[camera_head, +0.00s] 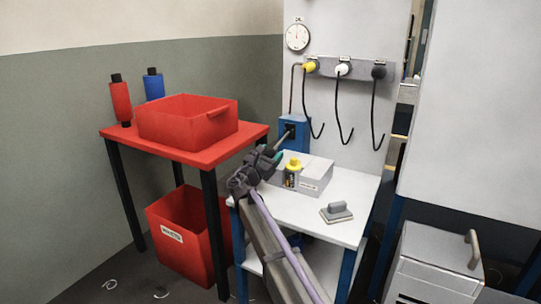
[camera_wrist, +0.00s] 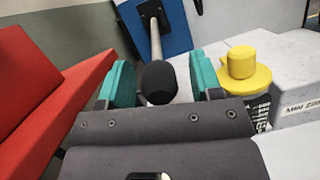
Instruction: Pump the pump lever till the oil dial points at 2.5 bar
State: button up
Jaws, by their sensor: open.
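The pump lever (camera_wrist: 156,58) is a metal rod with a black knob, sticking out of the blue pump box (camera_wrist: 170,32). In the wrist view the knob lies between the two teal fingertips of my gripper (camera_wrist: 162,84), which stand apart on either side of it. I cannot tell whether either finger touches it. In the head view my gripper (camera_head: 270,158) is in front of the blue pump box (camera_head: 293,133), and the lever (camera_head: 283,138) shows just above it. The round white oil dial (camera_head: 298,37) hangs high on the wall panel; its needle is too small to read.
A yellow-capped bottle (camera_head: 292,172) and a grey box (camera_head: 304,178) stand close right of my gripper on the white table (camera_head: 305,212). A red table with a red crate (camera_head: 188,122) is at left. Hoses (camera_head: 345,115) hang from the panel.

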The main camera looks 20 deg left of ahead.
jog(key=b+v, duration=0.3)
jog(key=v, duration=0.7)
jog(key=shift+s+a+f, duration=0.1)
jog(key=shift+s, duration=0.3)
